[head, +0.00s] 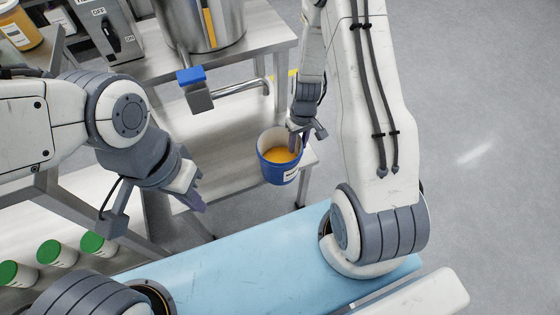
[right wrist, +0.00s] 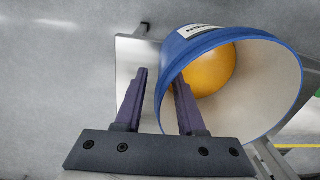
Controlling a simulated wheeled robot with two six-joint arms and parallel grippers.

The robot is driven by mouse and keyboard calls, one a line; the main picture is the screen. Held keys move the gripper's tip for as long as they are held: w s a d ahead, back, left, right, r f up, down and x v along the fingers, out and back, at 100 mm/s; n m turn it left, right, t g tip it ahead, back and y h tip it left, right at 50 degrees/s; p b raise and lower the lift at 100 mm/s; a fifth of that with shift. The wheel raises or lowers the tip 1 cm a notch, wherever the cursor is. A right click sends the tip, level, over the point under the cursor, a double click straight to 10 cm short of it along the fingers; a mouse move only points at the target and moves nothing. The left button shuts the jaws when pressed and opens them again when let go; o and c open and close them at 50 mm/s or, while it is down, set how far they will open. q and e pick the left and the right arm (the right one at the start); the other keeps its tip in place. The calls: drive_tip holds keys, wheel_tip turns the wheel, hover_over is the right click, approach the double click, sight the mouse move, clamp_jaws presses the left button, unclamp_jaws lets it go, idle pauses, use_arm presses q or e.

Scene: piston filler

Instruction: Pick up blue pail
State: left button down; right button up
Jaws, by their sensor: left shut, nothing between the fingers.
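The blue pail (head: 279,170), white inside with orange-yellow contents, is upright by the front right corner of the metal table. I cannot tell whether it rests on a surface. In the right wrist view the pail (right wrist: 270,42) fills the right side, its mouth towards the camera. My right gripper (head: 300,135) is at the pail's back right rim. Its fingers (right wrist: 160,90) are apart, one inside the pail and one outside, with the wall between them. A gap shows between the outer finger and the wall. My left gripper (head: 197,197) is shut and empty, left of the pail.
A large steel vessel (head: 215,25) with a blue-capped spout (head: 192,77) stands on the metal table (head: 262,42) behind the pail. A switch box (head: 112,35) is at the upper left. Several green-lidded jars (head: 52,252) stand at the lower left. Open floor (head: 480,150) lies to the right.

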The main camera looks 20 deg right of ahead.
drive_tip(key=shift+f, duration=0.35)
clamp_jaws()
drive_tip(key=shift+r, duration=0.1)
idle(1.1)
